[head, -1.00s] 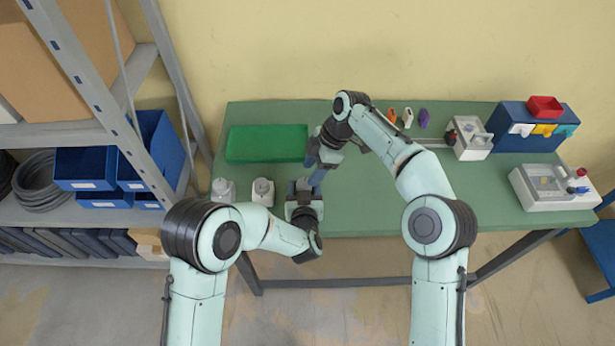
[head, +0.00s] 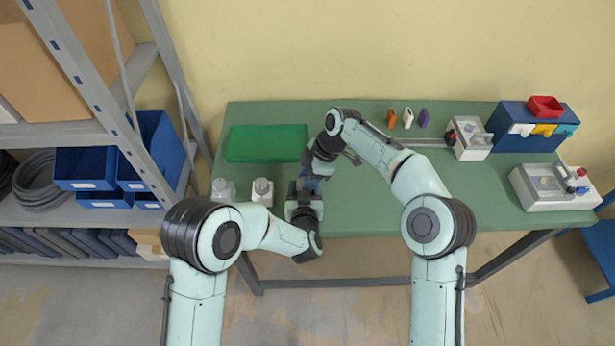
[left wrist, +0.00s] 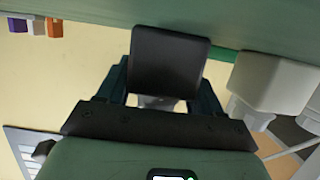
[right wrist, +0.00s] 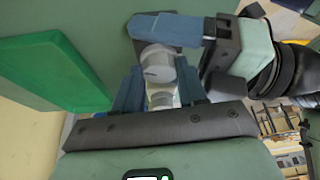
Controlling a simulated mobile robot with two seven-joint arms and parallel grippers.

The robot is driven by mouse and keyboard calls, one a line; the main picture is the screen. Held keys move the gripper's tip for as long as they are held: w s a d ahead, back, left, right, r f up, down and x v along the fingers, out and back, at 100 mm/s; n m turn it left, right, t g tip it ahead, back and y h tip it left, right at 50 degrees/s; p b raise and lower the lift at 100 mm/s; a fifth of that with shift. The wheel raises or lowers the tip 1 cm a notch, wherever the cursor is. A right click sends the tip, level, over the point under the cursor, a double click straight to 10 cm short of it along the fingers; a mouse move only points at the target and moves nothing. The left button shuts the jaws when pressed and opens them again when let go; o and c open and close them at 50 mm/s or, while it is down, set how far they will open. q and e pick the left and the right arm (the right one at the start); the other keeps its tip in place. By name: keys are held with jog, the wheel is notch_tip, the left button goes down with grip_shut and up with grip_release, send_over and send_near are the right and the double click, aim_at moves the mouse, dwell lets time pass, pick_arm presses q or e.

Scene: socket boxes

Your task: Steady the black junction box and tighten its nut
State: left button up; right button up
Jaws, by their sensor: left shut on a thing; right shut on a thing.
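The black junction box (left wrist: 168,62) sits between the fingers of my left gripper (left wrist: 166,85) in the left wrist view, and the gripper is shut on it. In the head view my left gripper (head: 304,198) is at the table's front edge and largely covers the box. A round light-grey nut (right wrist: 157,64) shows in the right wrist view beside the left gripper's blue finger. My right gripper (right wrist: 158,82) has a finger on each side of the nut and is shut on it. In the head view my right gripper (head: 312,176) meets the left one from behind.
Two pale grey boxes (head: 223,190) (head: 262,191) stand just left of the grippers. A green tray (head: 266,144) lies behind them. Orange, white and purple pieces (head: 407,117) lie at the back. Fixtures and a blue box (head: 510,128) stand at the right. The table's middle right is clear.

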jog(key=m, duration=0.2)
jog(key=m+t, duration=0.1)
jog(key=m, duration=0.1)
jog(key=shift+s+t, duration=0.2)
jog(key=shift+t, duration=0.1)
jog(key=o, duration=0.8)
